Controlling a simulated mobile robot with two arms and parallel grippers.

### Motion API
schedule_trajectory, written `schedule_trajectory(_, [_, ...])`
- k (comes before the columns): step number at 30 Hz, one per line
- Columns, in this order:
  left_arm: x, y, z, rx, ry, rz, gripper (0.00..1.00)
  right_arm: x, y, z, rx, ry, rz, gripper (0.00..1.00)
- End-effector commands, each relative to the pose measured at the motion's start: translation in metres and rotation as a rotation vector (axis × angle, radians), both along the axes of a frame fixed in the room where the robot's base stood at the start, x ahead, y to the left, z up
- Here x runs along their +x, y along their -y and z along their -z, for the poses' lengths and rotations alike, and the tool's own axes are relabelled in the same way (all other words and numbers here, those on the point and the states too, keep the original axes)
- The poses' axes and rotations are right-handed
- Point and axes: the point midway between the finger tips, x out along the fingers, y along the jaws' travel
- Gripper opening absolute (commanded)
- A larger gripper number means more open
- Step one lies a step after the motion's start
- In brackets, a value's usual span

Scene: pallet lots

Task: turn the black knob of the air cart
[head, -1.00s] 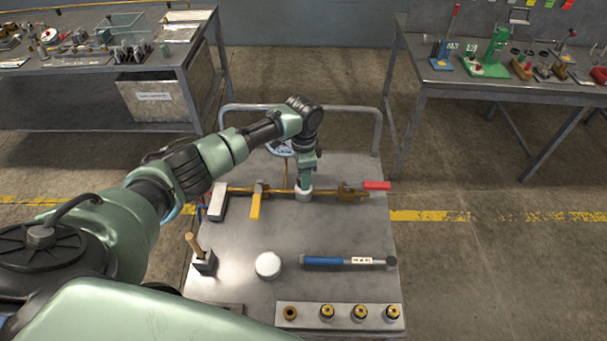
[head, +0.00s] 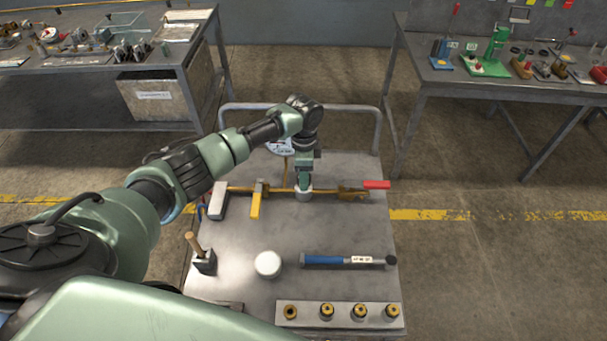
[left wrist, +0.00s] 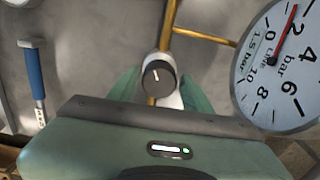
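The black knob (left wrist: 158,77) of the air cart shows in the left wrist view, round, with a short white mark on its face. It sits on a pale body (head: 303,196) on a brass pipe. My left gripper (left wrist: 159,80) points down over it, one green finger on each side and close against its rim; it looks shut on the knob. It also shows in the head view (head: 304,187), where it hides the knob. The round white gauge (left wrist: 285,68) has a red needle between 0 and 2 bar. My right gripper is not in view.
The cart top (head: 330,230) also holds a blue-handled tool (head: 325,260), a white round piece (head: 268,264), a red-handled valve (head: 376,185), a yellow lever (head: 256,203) and a strip with several brass fittings (head: 342,313). Workbenches stand behind left and right.

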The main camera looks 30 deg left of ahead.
Motion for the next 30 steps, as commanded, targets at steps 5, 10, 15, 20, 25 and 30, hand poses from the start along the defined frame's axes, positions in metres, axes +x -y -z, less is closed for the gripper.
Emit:
schedule_trajectory(5, [0.0,0.0,0.0,0.0,-0.001,0.0,0.61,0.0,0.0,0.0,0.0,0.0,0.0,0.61])
schedule_trajectory(10, [-0.001,0.0,0.0,0.001,-0.002,0.0,0.61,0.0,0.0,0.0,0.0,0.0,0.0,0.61])
schedule_trajectory(15, [0.0,0.0,-0.016,-0.001,0.002,0.001,0.61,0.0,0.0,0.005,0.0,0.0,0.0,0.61])
schedule_trajectory(20, [0.001,0.0,-0.044,0.0,0.002,0.001,0.61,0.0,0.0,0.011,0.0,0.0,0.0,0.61])
schedule_trajectory(25, [0.001,0.0,-0.068,0.0,0.001,0.0,0.61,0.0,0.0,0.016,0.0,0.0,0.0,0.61])
schedule_trajectory(30, [0.0,0.0,-0.077,0.0,-0.001,0.0,0.61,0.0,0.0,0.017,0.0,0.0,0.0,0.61])
